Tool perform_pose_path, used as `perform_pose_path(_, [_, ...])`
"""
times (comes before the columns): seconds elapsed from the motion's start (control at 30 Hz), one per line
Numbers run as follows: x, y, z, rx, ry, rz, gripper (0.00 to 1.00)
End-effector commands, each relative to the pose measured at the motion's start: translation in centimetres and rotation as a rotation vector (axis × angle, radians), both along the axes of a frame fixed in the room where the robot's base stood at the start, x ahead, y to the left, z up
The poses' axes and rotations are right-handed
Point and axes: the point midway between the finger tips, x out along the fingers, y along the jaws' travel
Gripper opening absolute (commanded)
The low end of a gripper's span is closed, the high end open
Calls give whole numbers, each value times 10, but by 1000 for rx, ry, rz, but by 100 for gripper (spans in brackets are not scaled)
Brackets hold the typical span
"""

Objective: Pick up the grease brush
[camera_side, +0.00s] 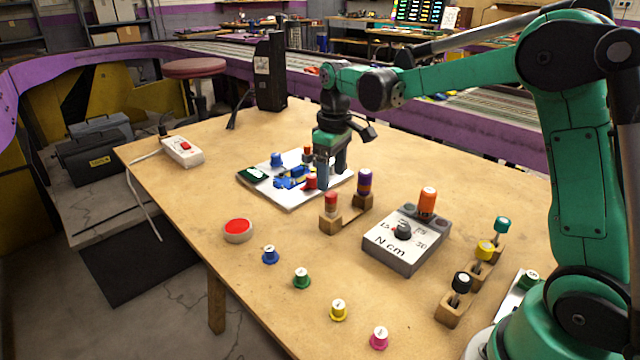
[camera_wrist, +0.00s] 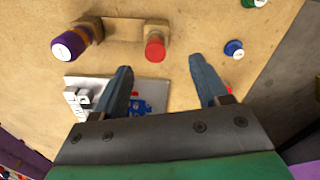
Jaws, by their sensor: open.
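I cannot tell for certain which thing is the grease brush. Two upright handles stand in a wooden holder (camera_side: 346,216): a red one (camera_side: 331,202) and a purple one with an orange band (camera_side: 364,182). In the wrist view the red handle (camera_wrist: 155,48) stands just beyond my fingertips, and the purple handle (camera_wrist: 72,43) is further left. My gripper (camera_side: 331,182) is open and points down over the near right part of a white board, behind the holder. The wrist view shows its two fingers (camera_wrist: 160,63) apart with nothing between them.
The white board (camera_side: 290,203) carries a blue toy car (camera_side: 292,178) and coloured pegs. A torque box (camera_side: 392,252) with an orange handle (camera_side: 427,201) stands right of the holder. Small coloured caps and a red button (camera_side: 238,230) lie in front. Black, yellow and teal tools stand at right.

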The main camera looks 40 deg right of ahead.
Motion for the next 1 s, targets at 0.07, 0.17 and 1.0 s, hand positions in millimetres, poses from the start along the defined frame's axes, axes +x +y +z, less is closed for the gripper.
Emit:
perform_pose_path(0.07, [4, -4, -6, 3, 23, 8, 67])
perform_pose_path(0.17, [6, -6, -12, 6, 35, 14, 67])
perform_pose_path(1.0, [6, -5, -65, 6, 34, 14, 39])
